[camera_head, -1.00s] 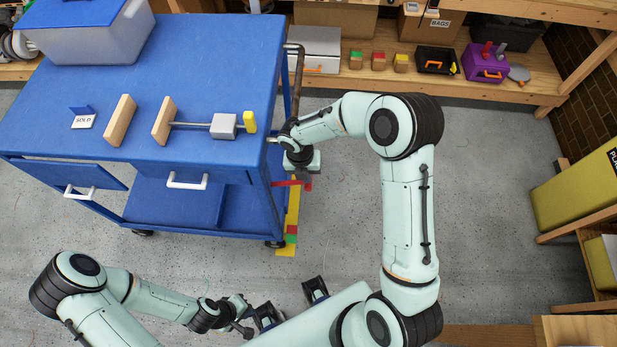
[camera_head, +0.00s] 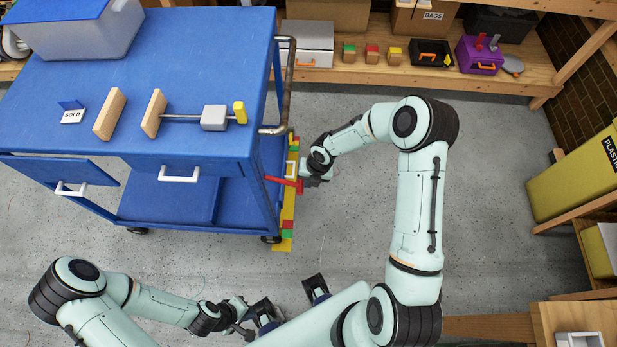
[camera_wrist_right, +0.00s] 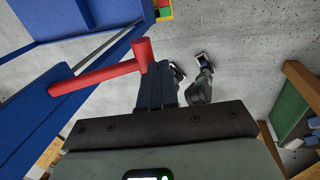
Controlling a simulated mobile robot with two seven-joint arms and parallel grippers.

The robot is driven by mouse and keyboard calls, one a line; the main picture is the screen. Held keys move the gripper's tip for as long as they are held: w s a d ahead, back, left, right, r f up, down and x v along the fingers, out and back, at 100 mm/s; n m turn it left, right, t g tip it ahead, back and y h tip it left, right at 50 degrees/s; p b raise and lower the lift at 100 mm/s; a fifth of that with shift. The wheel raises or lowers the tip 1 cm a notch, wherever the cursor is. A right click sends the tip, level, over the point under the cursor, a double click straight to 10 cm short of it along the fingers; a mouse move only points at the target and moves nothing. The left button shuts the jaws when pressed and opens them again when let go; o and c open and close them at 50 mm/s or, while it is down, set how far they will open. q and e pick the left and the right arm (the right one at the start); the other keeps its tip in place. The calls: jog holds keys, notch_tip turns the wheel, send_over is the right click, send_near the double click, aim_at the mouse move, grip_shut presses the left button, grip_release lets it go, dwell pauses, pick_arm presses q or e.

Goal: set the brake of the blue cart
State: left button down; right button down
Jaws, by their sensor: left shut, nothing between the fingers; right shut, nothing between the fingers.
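The blue cart (camera_head: 60,140) stands at the left in the head view. A red brake lever (camera_head: 284,181) sticks out to the right from its near right side, below the top. In the right wrist view the lever (camera_wrist_right: 100,76) ends in a thick red knob (camera_wrist_right: 143,54). My right gripper (camera_head: 318,177) is shut and empty, beside the knob end. Its dark fingers (camera_wrist_right: 157,85) show just right of the knob in the wrist view; I cannot tell whether they touch. My left gripper (camera_head: 240,310) is shut and empty, low in front of the cart.
A bent metal push handle (camera_head: 288,85) sits on the cart's right end. A yellow strip with red and green patches (camera_head: 287,215) lies on the floor beside the cart. A wooden shelf (camera_head: 345,75) with boxes runs along the back. The concrete floor right of my right arm is clear.

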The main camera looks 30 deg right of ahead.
pick_arm(q)
jog(key=shift+s+f, duration=0.2)
jog(key=shift+f, duration=0.15)
pick_arm(e)
jog(key=shift+x, duration=0.75)
jog(key=shift+r, duration=0.1)
